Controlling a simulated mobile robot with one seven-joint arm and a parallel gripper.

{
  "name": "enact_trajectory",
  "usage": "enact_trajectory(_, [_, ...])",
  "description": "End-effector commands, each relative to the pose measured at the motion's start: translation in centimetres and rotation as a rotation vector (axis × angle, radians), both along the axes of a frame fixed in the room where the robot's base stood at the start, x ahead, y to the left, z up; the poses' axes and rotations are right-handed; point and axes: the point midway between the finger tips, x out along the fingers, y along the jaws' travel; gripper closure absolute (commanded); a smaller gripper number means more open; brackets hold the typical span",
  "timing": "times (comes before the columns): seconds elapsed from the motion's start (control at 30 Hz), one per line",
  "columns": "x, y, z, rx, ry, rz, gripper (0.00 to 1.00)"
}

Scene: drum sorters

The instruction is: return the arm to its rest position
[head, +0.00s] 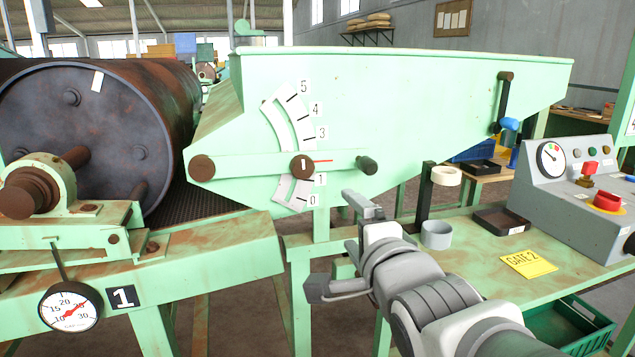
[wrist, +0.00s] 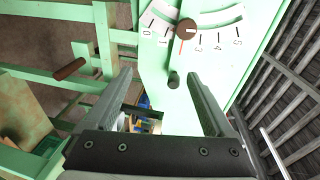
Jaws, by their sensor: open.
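My gripper (head: 338,246) is open and empty in front of the green gate housing (head: 400,90), at the lower middle of the head view. Its two fingers are spread wide in the wrist view (wrist: 160,78). A gate lever with a dark knob (head: 367,165) lies about level, its red pointer between the 1 and 3 marks of the white scale (head: 290,120). The knob (wrist: 174,79) appears between the fingers in the wrist view, but the head view shows the gripper below it and apart. My arm reaches in from the bottom right.
A rusty drum (head: 85,120) and dial gauge (head: 70,306) stand left. On the green bench at right are a grey ring (head: 436,235), a dark tray (head: 502,220), a yellow GATE 2 card (head: 528,263) and a control box (head: 570,190). A post holds a pale roll (head: 446,176).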

Motion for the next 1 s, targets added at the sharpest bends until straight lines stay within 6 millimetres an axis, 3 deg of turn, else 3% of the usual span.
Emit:
enact_trajectory(0.37, [-5.0, -5.9, -6.0, -0.738, 0.316, 0.109, 0.12])
enact_trajectory(0.57, [-9.7, -7.8, -8.7, -1.057, 0.480, 0.341, 0.12])
enact_trajectory(0.8, [-16.6, -8.8, -11.0, -1.343, 0.592, 0.765, 0.12])
enact_trajectory(0.83, [-16.4, -8.8, -8.6, -1.340, 0.591, 0.758, 0.12])
enact_trajectory(1.0, [-16.2, -8.7, -3.6, -1.338, 0.590, 0.753, 0.12])
